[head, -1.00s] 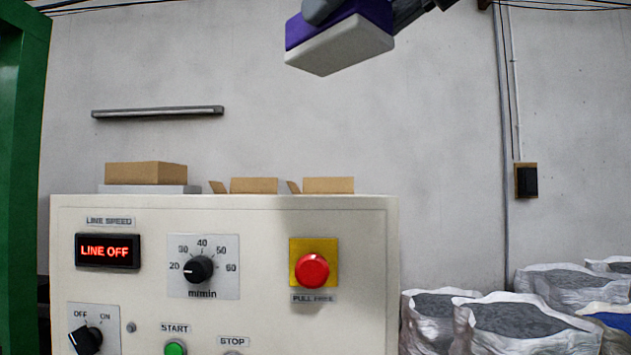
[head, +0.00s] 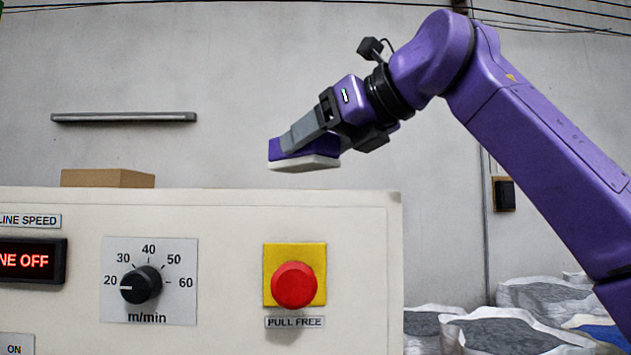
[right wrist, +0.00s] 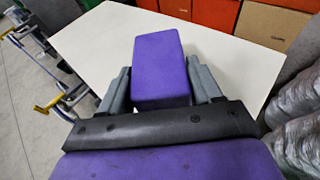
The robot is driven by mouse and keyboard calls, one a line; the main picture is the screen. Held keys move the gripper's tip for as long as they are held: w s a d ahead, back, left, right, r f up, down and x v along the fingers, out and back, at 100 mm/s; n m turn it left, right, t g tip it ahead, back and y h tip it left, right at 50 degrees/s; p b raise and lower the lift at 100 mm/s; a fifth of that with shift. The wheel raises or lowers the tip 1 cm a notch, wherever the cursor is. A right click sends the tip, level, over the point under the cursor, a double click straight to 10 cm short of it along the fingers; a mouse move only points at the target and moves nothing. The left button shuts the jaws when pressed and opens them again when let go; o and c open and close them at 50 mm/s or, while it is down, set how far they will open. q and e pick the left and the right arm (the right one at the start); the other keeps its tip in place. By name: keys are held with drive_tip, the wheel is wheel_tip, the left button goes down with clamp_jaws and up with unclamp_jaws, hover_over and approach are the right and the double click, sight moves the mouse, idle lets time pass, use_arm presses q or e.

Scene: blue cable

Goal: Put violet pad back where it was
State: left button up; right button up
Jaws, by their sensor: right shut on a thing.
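The violet pad (head: 305,161) has a violet top and a white underside. My right gripper (head: 298,140) is shut on it and holds it in the air, in front of the wall and above the top edge of the control panel. In the right wrist view the pad (right wrist: 161,68) sits between the two grey fingers of the right gripper (right wrist: 163,88). Beyond and below the pad is the pale top of the panel cabinet (right wrist: 85,40). My left gripper is not in view.
The cream control panel (head: 225,220) carries a speed dial (head: 141,285), a red button (head: 294,286) and a lit "LINE OFF" display (head: 28,261). A cardboard box (head: 107,178) shows behind its top edge. Filled sacks (head: 515,330) stand at the lower right.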

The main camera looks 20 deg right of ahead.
sight(325, 159)
drive_tip(key=shift+w+f+b, duration=0.25)
drive_tip(key=shift+f, duration=0.25)
drive_tip(key=shift+w+f+b, duration=0.2)
drive_tip(key=shift+f, duration=0.3)
drive_tip(key=shift+s+f+b, duration=0.35)
drive_tip(key=shift+s+f, duration=0.3)
drive_tip(key=shift+s, duration=0.35)
drive_tip(key=shift+s+d+r, duration=0.1)
drive_tip(key=shift+s, duration=0.15)
drive_tip(key=shift+w, duration=0.3)
drive_tip(key=o, duration=1.2)
drive_tip(key=shift+w+f, duration=0.25)
drive_tip(key=shift+w, duration=0.05)
drive_tip(key=shift+s+r, duration=0.2)
drive_tip(key=shift+s, duration=0.2)
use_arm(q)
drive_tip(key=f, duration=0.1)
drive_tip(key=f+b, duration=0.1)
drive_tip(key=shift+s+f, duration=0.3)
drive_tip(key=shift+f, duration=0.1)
use_arm(e)
drive_tip(key=v, duration=1.1)
drive_tip(key=shift+s+d, duration=0.2)
drive_tip(key=shift+s, duration=0.05)
drive_tip(key=shift+r, duration=0.1)
